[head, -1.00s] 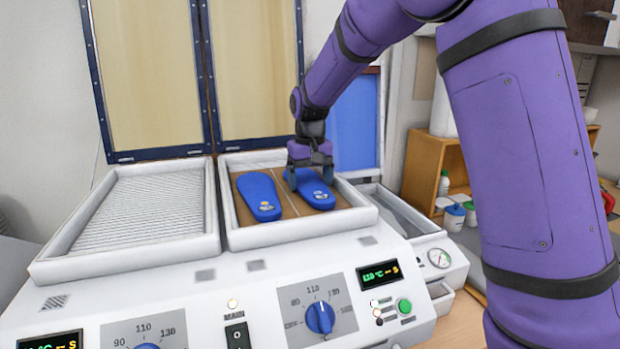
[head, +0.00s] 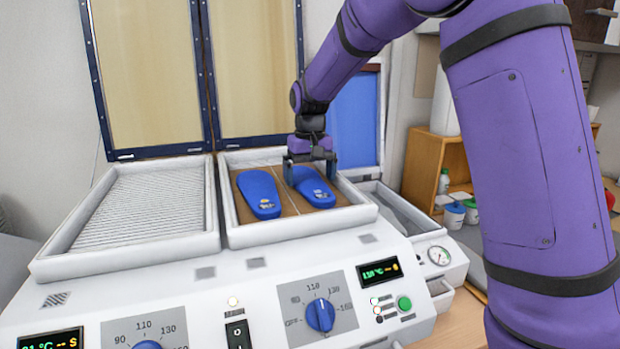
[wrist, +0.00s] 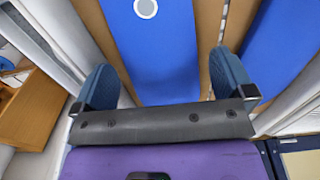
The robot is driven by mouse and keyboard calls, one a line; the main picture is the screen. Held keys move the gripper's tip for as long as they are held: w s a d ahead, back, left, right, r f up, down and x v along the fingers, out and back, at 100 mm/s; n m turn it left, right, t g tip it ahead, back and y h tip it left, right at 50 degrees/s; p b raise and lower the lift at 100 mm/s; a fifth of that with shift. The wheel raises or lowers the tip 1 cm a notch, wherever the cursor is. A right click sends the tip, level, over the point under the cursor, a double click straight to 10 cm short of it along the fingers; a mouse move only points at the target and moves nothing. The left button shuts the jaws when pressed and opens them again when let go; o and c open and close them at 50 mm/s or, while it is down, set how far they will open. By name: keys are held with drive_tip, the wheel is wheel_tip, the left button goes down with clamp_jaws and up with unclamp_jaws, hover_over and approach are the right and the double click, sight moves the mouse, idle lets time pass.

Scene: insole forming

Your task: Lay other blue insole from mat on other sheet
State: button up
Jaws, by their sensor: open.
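Two blue insoles lie side by side in the right-hand tray of the machine. The left insole (head: 259,194) and the right insole (head: 315,190) each rest on a brown sheet (head: 297,205), with a thin pale gap between the sheets. My gripper (head: 311,168) is open at the far end of the right insole. In the wrist view that insole (wrist: 155,50) lies between the spread fingers (wrist: 164,85), with room on both sides. The other insole (wrist: 285,45) shows to the right there. I cannot make out a mat.
The tray's white rim (head: 300,231) surrounds the sheets. The left tray (head: 140,205) is empty, with a ribbed floor. Two raised tan lids (head: 150,75) stand behind. A blue panel (head: 357,120) is behind my gripper. A wooden shelf (head: 425,165) with small pots stands at right.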

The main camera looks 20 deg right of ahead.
wheel_tip(320, 180, up, 10)
idle(0.4)
